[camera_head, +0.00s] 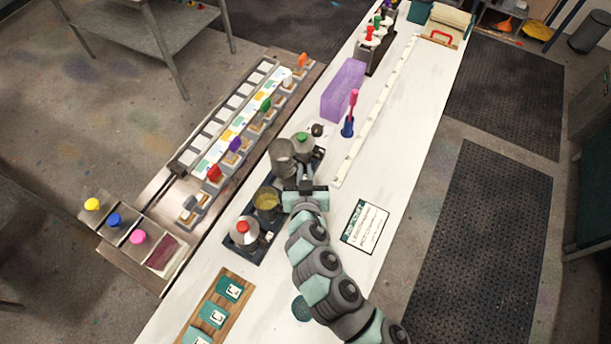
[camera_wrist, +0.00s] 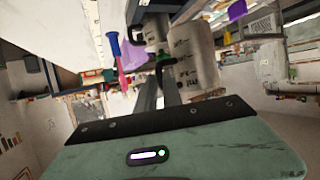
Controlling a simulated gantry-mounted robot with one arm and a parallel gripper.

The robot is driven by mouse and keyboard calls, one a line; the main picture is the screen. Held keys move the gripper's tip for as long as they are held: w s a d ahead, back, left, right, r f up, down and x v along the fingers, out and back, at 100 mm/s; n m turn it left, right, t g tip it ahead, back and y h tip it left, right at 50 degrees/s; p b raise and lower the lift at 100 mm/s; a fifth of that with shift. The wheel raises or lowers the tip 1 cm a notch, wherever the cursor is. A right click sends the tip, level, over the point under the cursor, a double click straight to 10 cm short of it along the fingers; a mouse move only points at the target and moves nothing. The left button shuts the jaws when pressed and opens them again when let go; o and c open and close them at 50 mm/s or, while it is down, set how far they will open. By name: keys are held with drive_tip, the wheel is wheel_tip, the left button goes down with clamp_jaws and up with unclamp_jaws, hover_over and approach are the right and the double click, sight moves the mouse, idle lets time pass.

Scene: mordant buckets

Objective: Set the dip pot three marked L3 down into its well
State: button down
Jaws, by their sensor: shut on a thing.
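My gripper (camera_head: 300,186) is over the dark tray (camera_head: 262,247) in the head view and is shut on a grey metal pot (camera_head: 283,158). I take this for dip pot three; no L3 mark is readable. The pot looks roughly upright, over the tray's far part; I cannot tell its height above it. In the wrist view the pot (camera_wrist: 195,55) is a pale cylinder with small dark marks, just beyond the fingers. A yellowish round opening (camera_head: 266,200) shows in the tray's middle. A red-knobbed pot (camera_head: 243,232) sits at the near end. The well under the held pot is hidden.
A printed card (camera_head: 365,226) lies right of my arm.

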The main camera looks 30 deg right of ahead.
drive_tip(key=shift+d+f+b, duration=0.1)
drive_tip(key=shift+f+b, duration=2.15)
drive_tip(key=shift+f, duration=0.6)
drive_tip(key=shift+f+b, duration=0.45)
drive_tip(key=shift+b, duration=0.05)
wheel_tip(320, 180, down, 4)
drive_tip(key=b, duration=0.3)
drive_tip(key=shift+b, duration=0.3)
drive_tip(key=c, duration=1.4)
unclamp_jaws()
